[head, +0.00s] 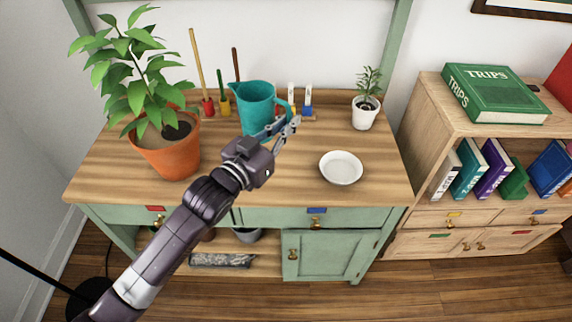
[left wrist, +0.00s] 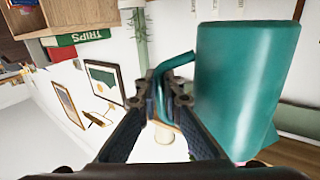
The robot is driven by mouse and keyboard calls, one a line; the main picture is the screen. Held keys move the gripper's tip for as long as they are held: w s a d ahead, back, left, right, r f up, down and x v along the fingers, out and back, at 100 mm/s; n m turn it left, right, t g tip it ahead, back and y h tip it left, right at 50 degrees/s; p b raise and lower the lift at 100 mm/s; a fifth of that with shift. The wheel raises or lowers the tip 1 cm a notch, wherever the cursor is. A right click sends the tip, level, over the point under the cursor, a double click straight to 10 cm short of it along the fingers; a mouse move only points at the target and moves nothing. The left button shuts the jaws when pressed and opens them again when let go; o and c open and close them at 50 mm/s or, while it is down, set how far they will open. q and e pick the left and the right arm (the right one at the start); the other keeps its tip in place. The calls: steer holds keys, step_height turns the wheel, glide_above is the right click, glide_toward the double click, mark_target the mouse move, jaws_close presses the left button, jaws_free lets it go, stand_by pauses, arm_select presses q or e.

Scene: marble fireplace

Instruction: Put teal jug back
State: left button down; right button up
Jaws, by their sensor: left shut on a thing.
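The teal jug (head: 256,108) is upright over the back middle of the wooden tabletop (head: 110,165), with its handle toward the right. Its large body also fills the right side of the left wrist view (left wrist: 240,85). My left gripper (head: 284,128) is at the jug's right side and shut on its handle. In the left wrist view my left gripper's fingers (left wrist: 166,95) close around the teal handle. I cannot tell whether the jug's base touches the tabletop. My right gripper is not in view.
A large plant in a terracotta pot (head: 165,150) stands at left. Small colored holders with tools (head: 224,108) stand behind the jug. A white bowl (head: 341,168) and a small potted plant (head: 365,112) are at right. A bookshelf (head: 425,115) adjoins.

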arm_select(q)
step_height(320, 180, down, 14)
steer(key=shift+d+r+b, duration=0.1)
steer(key=shift+r+b, duration=0.15)
steer(key=shift+b, duration=0.15)
steer(key=shift+f, duration=0.1)
steer(key=c, duration=2.1)
jaws_free()
steer(key=shift+f, duration=0.1)
steer(key=shift+s, duration=0.15)
steer(key=v, duration=1.1)
steer(key=shift+s+a+r, duration=0.2)
steer(key=shift+s+a, duration=0.05)
steer(key=shift+a, duration=0.05)
